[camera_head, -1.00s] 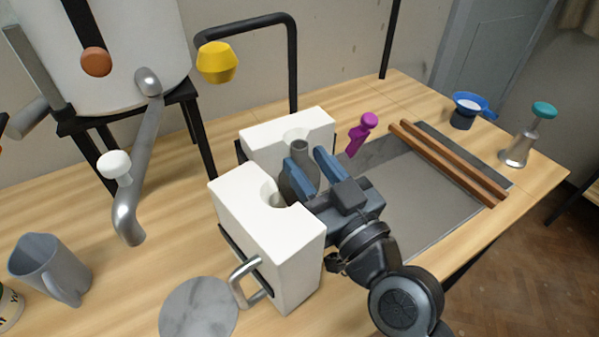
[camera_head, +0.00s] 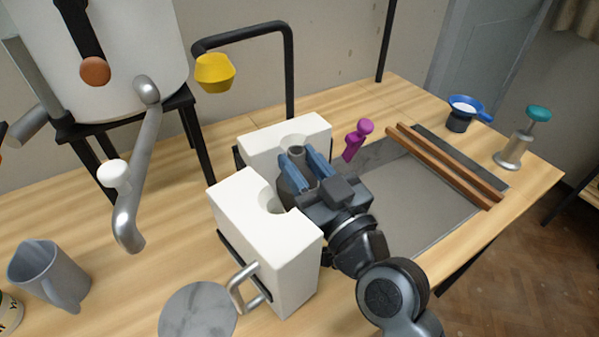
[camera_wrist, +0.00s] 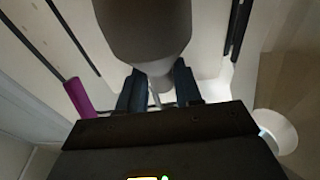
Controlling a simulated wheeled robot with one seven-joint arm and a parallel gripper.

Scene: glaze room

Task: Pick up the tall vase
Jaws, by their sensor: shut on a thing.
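The tall vase (camera_head: 297,152) is dark grey with a narrow neck and stands upright between two white plaster mould halves. My gripper (camera_head: 302,168), with blue fingers, is shut on the vase near its neck. In the wrist view the vase (camera_wrist: 145,28) is large and close, with the fingers (camera_wrist: 157,92) on either side of its narrower part. The near mould half (camera_head: 268,240) has a metal handle; the far half (camera_head: 262,139) is behind the vase. The vase's lower part is hidden, so I cannot tell whether its base touches anything.
A purple tool (camera_head: 355,141) stands right of the far mould half. A marbled disc (camera_head: 198,311) and grey jug (camera_head: 50,275) are front left. A white tank's spout (camera_head: 137,170) hangs left.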

